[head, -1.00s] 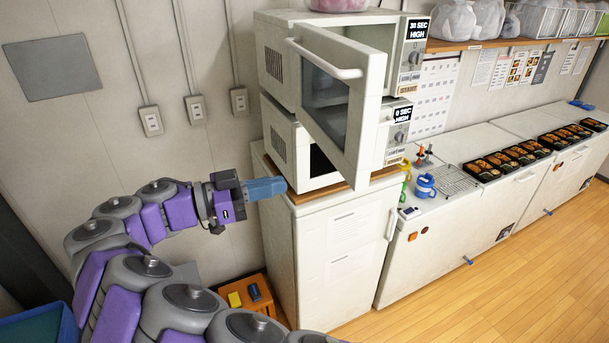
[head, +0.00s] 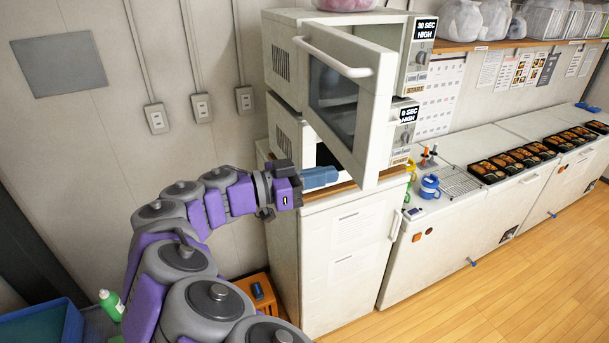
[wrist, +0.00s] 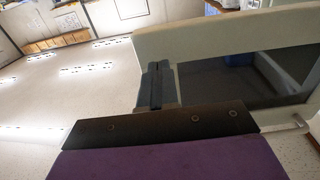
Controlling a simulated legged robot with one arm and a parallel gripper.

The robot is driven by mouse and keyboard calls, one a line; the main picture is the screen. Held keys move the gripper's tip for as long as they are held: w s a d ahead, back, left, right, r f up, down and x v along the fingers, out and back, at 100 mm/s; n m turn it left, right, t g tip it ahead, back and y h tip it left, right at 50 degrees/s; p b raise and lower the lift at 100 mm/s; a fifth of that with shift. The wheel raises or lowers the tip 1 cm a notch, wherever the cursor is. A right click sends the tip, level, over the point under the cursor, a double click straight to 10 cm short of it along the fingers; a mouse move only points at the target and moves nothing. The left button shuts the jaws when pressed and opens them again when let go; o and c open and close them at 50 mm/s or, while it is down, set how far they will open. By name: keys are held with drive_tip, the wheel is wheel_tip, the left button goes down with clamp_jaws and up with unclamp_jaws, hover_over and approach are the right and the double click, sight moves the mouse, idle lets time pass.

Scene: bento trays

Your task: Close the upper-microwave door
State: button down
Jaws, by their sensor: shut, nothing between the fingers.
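The upper microwave (head: 283,50) sits stacked on the lower microwave (head: 290,138) in the head view. Its door (head: 378,125) stands wide open, swung out toward the camera, with a white bar handle (head: 335,55) along its top. My gripper (head: 322,177) is shut and empty, in front of the lower microwave, beside the door's lower left part. In the wrist view the shut blue fingers (wrist: 157,85) overlap the edge of the open door (wrist: 200,38); I cannot tell whether they touch it.
A white fridge-like cabinet (head: 345,250) with a wooden top bears the microwaves. An orange crate (head: 262,290) is on the floor. The wooden floor at the lower right is clear.

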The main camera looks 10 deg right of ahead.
sight(356, 169)
drive_tip(key=shift+p+x, duration=0.4)
drive_tip(key=shift+x, duration=1.7)
